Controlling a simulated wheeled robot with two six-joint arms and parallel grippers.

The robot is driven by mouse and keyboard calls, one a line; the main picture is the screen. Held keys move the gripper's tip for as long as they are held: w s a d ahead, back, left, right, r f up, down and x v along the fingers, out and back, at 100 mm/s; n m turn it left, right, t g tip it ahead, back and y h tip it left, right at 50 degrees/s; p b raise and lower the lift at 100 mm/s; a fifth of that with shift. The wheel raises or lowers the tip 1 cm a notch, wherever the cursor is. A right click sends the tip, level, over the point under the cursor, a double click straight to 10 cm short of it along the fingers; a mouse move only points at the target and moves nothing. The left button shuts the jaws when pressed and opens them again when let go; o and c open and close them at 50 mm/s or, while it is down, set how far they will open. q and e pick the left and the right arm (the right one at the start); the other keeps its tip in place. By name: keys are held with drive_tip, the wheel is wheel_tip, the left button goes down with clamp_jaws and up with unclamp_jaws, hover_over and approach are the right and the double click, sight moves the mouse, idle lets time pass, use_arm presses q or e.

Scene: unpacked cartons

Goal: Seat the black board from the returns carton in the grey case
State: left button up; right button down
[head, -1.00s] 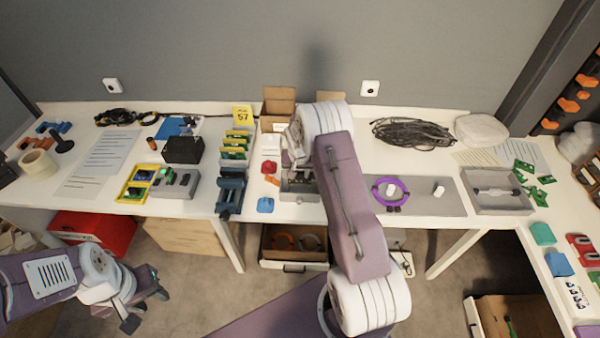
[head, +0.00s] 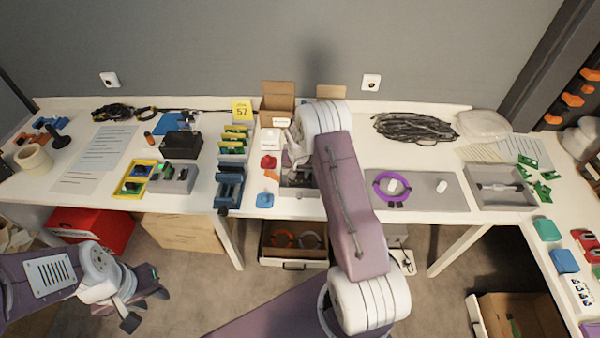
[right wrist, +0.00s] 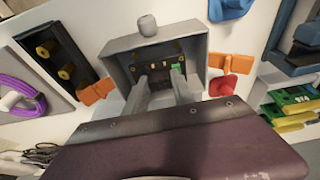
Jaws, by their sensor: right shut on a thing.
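In the head view the case (head: 287,190) is partly hidden by my right arm. The black board (right wrist: 158,58), with gold spots and a green part, lies inside the case walls. My right gripper (right wrist: 160,80) reaches into the case and is shut on the board; whether the board is fully flat cannot be told. A cardboard carton (head: 278,103) with a white label stands behind. My left gripper (head: 146,308) is open and empty, low in front of the table.
Orange pieces (right wrist: 97,92) and a red piece (right wrist: 221,86) lie close beside the case. A blue holder (head: 229,187) and green-yellow boards (head: 235,143) stand left. A grey mat (head: 430,192) with a purple ring (head: 378,186) lies right, beside a grey tray (head: 500,203).

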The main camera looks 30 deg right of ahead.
sight(300, 177)
drive_tip(key=shift+f+b, duration=1.1)
drive_tip(key=shift+f, duration=0.4)
drive_tip(key=shift+f, duration=0.1)
drive_tip(key=c, duration=1)
unclamp_jaws()
drive_tip(key=shift+o, duration=0.2)
drive_tip(key=v, duration=0.9)
drive_tip(key=shift+w+a, duration=0.1)
